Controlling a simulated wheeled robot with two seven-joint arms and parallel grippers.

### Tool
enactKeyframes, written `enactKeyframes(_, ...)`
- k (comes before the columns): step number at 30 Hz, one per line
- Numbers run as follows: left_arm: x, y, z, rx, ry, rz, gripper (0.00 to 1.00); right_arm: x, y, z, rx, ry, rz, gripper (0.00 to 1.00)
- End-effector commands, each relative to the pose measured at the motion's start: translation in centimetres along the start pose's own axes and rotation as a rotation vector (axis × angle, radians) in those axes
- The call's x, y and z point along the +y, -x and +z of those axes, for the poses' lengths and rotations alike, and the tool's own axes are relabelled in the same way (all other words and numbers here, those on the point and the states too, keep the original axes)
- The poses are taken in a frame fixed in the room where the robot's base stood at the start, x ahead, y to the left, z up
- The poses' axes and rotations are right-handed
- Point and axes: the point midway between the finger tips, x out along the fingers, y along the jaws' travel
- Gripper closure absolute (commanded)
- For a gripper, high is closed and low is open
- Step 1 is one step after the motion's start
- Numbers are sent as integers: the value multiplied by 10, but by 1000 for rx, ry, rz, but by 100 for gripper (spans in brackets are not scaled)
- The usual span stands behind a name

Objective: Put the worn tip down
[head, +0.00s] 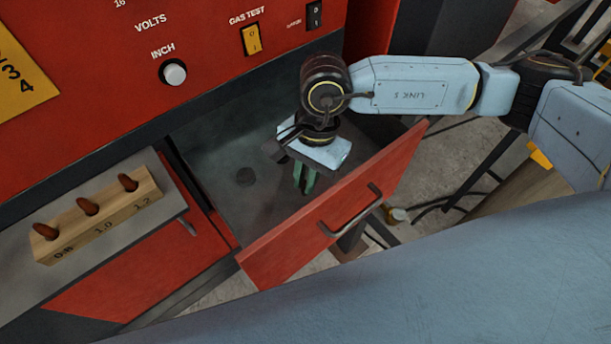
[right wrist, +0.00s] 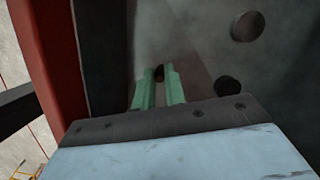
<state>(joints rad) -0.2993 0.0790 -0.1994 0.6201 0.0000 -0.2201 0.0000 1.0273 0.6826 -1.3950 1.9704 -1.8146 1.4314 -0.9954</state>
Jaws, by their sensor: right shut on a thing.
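My right gripper (head: 305,190) reaches down into an open drawer (head: 215,150) of the red machine, its green fingers close behind the drawer's red front. In the right wrist view the green fingers (right wrist: 160,85) are nearly together, with a small dark piece, seemingly the worn tip (right wrist: 159,73), between their ends. Little of the tip shows, and in the head view it is hidden. I cannot tell whether it touches the drawer floor. My left gripper is not in view.
A wooden block (head: 100,220) with three copper-coloured tips stands on a grey ledge at the left. The drawer front (head: 340,205) has a metal handle.

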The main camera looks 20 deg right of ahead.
Motion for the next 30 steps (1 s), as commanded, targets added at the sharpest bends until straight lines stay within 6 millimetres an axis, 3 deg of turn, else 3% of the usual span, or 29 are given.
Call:
enactKeyframes(3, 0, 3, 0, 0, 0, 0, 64, 0, -12, -2, 0, 0, 1, 100)
enactKeyframes(14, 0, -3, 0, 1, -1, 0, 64, 0, -16, -4, 1, 0, 0, 100)
enactKeyframes(15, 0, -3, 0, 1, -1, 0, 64, 0, -16, -4, 1, 0, 0, 85)
enactKeyframes(20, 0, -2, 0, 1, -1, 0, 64, 0, -14, -4, 1, 0, 0, 66)
enactKeyframes(30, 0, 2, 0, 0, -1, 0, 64, 0, -12, -3, 1, 0, 0, 66)
